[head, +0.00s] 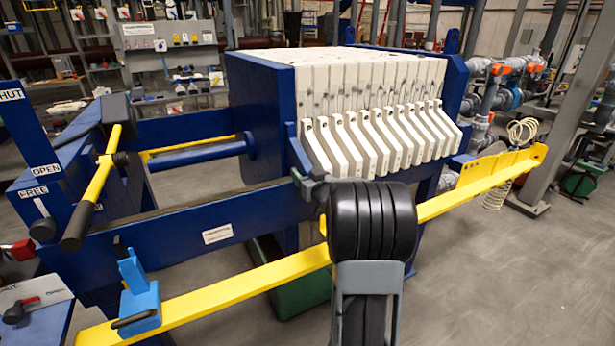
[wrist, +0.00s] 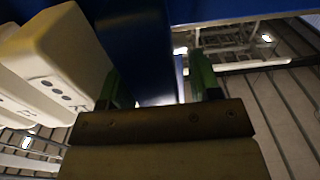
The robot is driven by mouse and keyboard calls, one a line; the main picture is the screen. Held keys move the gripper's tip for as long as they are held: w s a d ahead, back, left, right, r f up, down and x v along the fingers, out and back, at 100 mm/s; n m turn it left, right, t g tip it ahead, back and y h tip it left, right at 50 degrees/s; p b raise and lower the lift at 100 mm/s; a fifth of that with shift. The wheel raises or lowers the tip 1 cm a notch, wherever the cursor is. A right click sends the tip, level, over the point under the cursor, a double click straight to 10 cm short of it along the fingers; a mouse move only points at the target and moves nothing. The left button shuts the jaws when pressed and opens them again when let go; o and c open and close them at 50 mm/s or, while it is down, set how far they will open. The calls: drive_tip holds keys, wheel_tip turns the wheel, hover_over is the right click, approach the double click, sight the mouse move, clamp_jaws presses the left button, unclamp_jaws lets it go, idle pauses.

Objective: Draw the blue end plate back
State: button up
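The blue end plate (head: 265,115) stands upright against the left end of the stack of white filter plates (head: 375,85). A blue ram rod (head: 195,157) meets its left face. My gripper (head: 308,184) is at the plate's lower near corner, partly hidden by my arm. In the wrist view, my gripper (wrist: 155,88) has its green-padded fingers apart, one on each side of a dark blue part (wrist: 145,60) that looks like the end plate's handle. A light gap shows beside the right finger. The nearest white plate (wrist: 62,60) is close to the left finger.
A yellow bar (head: 240,280) runs along the near side, carrying a light-blue clamp (head: 138,298). A blue side rail (head: 170,240) lies behind it. A yellow lever (head: 95,190) stands at left beside OPEN and SHUT labels. Pipes (head: 490,95) and a grey post stand at right.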

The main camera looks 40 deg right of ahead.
clamp_jaws()
drive_tip(key=shift+d, duration=0.1)
